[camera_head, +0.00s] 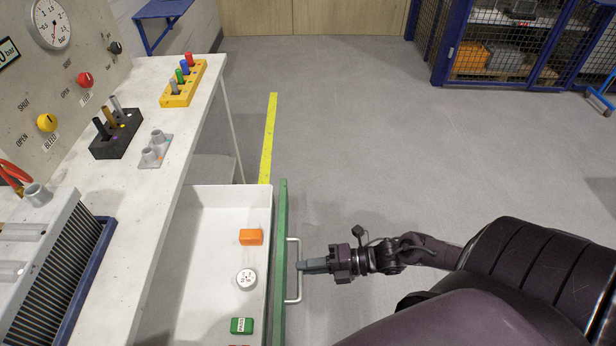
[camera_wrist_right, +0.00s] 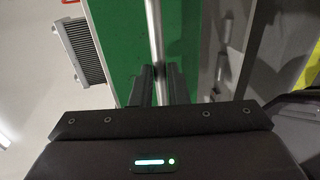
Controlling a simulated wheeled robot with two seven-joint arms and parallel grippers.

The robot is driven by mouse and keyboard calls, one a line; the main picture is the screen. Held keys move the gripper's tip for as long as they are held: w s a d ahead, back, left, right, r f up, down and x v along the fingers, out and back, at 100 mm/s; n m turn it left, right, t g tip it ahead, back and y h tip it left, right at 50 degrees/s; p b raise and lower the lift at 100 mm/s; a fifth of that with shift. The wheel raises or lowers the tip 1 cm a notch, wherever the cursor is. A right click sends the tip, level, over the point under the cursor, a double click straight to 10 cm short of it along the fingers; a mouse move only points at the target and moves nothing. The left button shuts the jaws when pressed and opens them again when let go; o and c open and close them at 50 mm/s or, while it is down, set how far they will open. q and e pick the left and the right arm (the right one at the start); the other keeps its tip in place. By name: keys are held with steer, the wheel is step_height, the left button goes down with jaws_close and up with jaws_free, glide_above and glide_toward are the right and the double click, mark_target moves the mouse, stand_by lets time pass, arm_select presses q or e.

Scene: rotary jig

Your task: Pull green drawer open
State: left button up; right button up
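The green drawer front (camera_head: 281,230) stands pulled out from under the white bench, with its white drawer box (camera_head: 210,240) open and its contents showing. The metal bar handle (camera_head: 298,270) is on the outer side of the green front. My right gripper (camera_head: 302,267) is at the handle, coming from the right. In the right wrist view the handle bar (camera_wrist_right: 154,35) runs between the two dark fingers (camera_wrist_right: 153,85), which are closed around it, with the green front (camera_wrist_right: 120,40) beside it. My left gripper does not show.
In the drawer lie an orange block (camera_head: 251,237), a white round gauge (camera_head: 246,279) and a green block (camera_head: 242,325). The white bench top (camera_head: 140,215) holds a yellow peg rack (camera_head: 184,85), a black peg block (camera_head: 116,135) and a grey fixture (camera_head: 155,150). The floor right of the drawer is clear.

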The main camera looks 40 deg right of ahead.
steer(key=o, duration=0.3)
steer(key=shift+o, duration=0.2)
steer(key=v, duration=0.7)
steer(key=shift+s+d, duration=0.25)
steer(key=shift+d, duration=0.1)
